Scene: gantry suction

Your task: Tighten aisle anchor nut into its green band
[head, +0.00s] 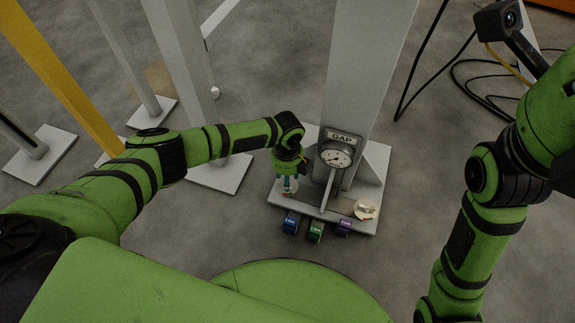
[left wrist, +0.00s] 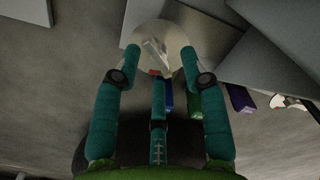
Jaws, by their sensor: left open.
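A steel post stands on a grey base plate (head: 352,221) with a round white gauge (head: 337,157) under a "GAP" sign. Its needle shows, but I cannot make out a green band. My left gripper (head: 289,186) is over the plate's left front corner. In the left wrist view its teal fingers (left wrist: 161,52) are open on either side of a pale anchor nut on a round washer (left wrist: 148,32); I cannot tell whether they touch it. My right gripper is out of view.
Blue (head: 290,223), green (head: 315,232) and purple (head: 343,228) blocks line the plate's front edge. Other grey posts on base plates and a yellow post (head: 62,75) stand at left. Black cables (head: 470,85) lie on the floor at upper right.

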